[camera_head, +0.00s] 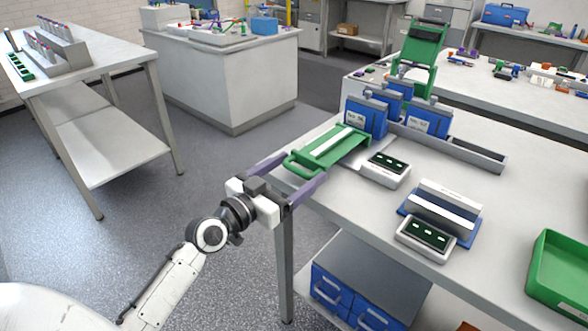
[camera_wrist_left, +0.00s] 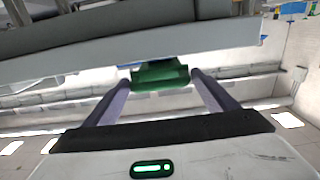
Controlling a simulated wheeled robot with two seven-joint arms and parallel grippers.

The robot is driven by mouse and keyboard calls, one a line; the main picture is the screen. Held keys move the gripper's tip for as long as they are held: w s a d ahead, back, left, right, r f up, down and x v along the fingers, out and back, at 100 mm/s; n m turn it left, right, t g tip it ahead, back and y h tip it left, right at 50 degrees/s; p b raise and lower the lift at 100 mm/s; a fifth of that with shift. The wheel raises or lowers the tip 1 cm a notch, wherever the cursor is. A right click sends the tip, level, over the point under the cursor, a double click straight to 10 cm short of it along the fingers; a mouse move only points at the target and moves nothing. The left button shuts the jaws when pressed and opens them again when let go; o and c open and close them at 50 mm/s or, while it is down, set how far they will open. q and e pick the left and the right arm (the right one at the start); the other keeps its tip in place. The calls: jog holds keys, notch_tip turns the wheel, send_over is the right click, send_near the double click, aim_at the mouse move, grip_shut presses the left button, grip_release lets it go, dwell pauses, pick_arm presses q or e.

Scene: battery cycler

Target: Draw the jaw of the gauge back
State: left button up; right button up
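A green slide with a looped handle (camera_head: 300,163) and a pale strip (camera_head: 332,143) lies at the table's left edge, its handle end toward my arm. Beside it is a grey box with a dark display (camera_head: 388,168). A second unit, with an upright metal block (camera_head: 446,205) on a blue base and a similar display (camera_head: 427,236), stands nearer. I cannot tell which part is the gauge's jaw. My left gripper (camera_head: 307,165) is open, its purple fingers on either side of the handle. In the left wrist view, a green part (camera_wrist_left: 160,76) shows between the fingertips; contact is unclear. My right gripper is out of view.
Blue blocks (camera_head: 366,117) and a grey trough (camera_head: 475,152) stand behind the slide, with a green frame (camera_head: 419,55) beyond. A green bin (camera_head: 560,275) is at the right. Blue drawers (camera_head: 345,300) are below the worktop. Floor to the left is clear.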

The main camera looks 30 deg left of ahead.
pick_arm(q)
jog(key=shift+s, duration=0.2)
jog(key=s+a+b, duration=0.1)
jog(key=s, duration=0.9)
jog(key=shift+a+b, duration=0.35)
jog(key=s+d+f+g, duration=0.3)
jog(key=s+d+f, duration=0.2)
jog(key=f, duration=0.5)
jog(key=s+d+f+g, duration=0.3)
jog(key=s+d+f, duration=0.3)
jog(key=f, duration=0.4)
jog(key=s+d+f+g, duration=0.3)
jog(key=s+d+f, duration=0.2)
jog(key=f, duration=0.6)
jog(key=shift+s+d, duration=0.25)
jog(key=shift+d, duration=0.15)
